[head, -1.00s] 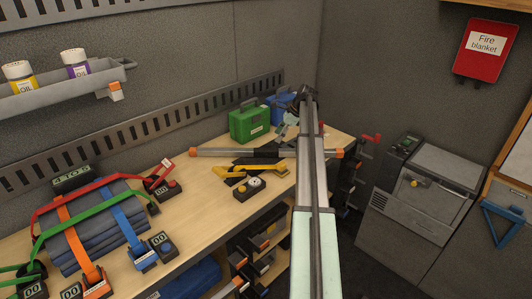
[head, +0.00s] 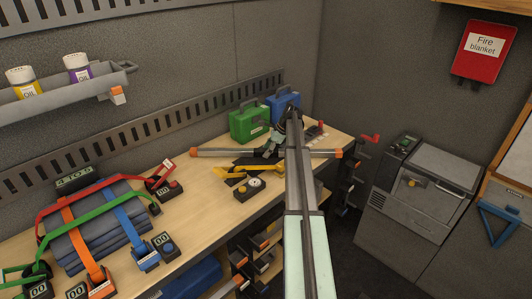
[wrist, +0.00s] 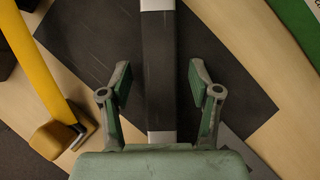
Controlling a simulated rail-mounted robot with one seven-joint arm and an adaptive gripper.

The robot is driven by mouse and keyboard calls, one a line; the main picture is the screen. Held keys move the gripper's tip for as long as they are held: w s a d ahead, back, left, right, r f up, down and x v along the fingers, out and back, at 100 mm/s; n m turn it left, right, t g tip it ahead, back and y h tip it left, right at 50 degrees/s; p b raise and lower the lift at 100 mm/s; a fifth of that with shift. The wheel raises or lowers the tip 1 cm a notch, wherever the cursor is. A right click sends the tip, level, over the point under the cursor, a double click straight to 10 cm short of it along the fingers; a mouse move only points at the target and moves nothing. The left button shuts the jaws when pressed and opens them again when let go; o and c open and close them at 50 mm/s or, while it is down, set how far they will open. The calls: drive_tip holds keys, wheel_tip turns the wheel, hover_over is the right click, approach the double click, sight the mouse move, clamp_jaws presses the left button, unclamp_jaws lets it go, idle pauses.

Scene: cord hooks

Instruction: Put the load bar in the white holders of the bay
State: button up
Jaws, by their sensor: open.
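The load bar (head: 212,153) is a long silver bar with orange ends, lying across the far part of the bench. In the wrist view its dark middle section (wrist: 160,60), with pale bands, runs between my fingers. My gripper (wrist: 158,85) is open, with one finger on each side of the bar and a gap on both sides. In the head view my gripper (head: 272,147) is over the bar's middle, partly hidden by my arm. I cannot make out the white holders in either view.
A yellow-handled tool (head: 262,173) and a small dark button box (head: 249,189) lie in front of the bar. Green (head: 249,122) and blue (head: 284,108) cases stand behind it. A strapped blue bundle (head: 98,228) fills the bench's near left. A dark mat (wrist: 215,75) lies under the bar.

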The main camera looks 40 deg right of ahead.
clamp_jaws()
drive_tip(key=shift+r, duration=0.2)
wheel_tip(320, 180, up, 20)
drive_tip(key=b, duration=0.3)
idle(0.4)
